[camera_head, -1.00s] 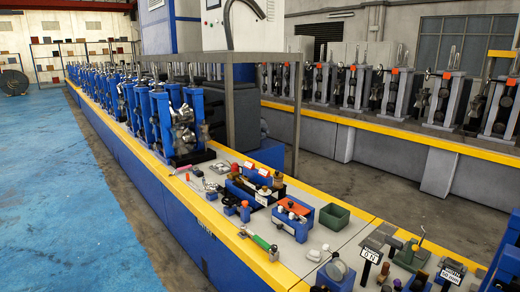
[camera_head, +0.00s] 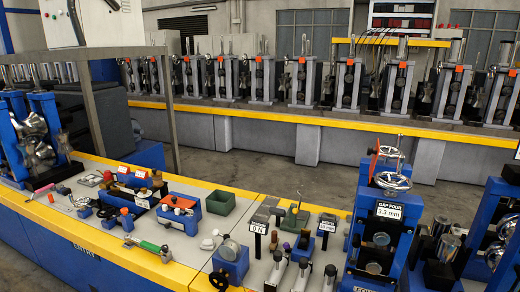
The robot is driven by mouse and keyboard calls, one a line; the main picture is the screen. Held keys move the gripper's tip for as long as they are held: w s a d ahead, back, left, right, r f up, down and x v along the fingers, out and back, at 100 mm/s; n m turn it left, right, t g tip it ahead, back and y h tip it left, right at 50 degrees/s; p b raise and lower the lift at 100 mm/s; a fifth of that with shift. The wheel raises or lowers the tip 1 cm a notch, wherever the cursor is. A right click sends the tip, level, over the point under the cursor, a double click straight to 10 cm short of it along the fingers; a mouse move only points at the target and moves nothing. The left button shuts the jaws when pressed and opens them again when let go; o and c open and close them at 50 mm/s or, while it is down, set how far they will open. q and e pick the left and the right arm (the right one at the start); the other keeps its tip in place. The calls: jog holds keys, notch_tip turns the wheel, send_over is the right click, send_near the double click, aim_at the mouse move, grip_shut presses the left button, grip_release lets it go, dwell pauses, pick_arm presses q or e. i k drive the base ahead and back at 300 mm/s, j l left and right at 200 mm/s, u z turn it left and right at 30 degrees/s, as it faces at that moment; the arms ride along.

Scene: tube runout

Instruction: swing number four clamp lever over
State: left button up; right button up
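A blue roll stand (camera_head: 362,268) at the lower right carries a white sign (camera_head: 388,211) reading "GAP FOUR 3.3 mm". Silver handwheels (camera_head: 392,181) sit on top of it, with a red upright part (camera_head: 374,162) beside them. Several silver pieces with black knobs (camera_head: 304,265) stand on the bench left of this stand. A green-handled tool (camera_head: 150,246) lies near the front edge. I cannot tell which part is the number four clamp lever; no lever label is readable. Neither of my grippers is in view.
The grey bench (camera_head: 183,242) has a yellow edge (camera_head: 130,262). A green open bin (camera_head: 221,201), a blue holder with an orange top (camera_head: 179,208) and a display reading about 0.0 (camera_head: 257,228) stand on it. A grey post frame (camera_head: 91,108) rises behind. Another roll line (camera_head: 300,85) runs beyond the floor aisle.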

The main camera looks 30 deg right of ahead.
aim_at(356, 242)
jog(key=i+j, duration=0.6)
jog(key=j, duration=0.15)
jog(key=i+j+z, duration=0.1)
jog(key=z, duration=2.05)
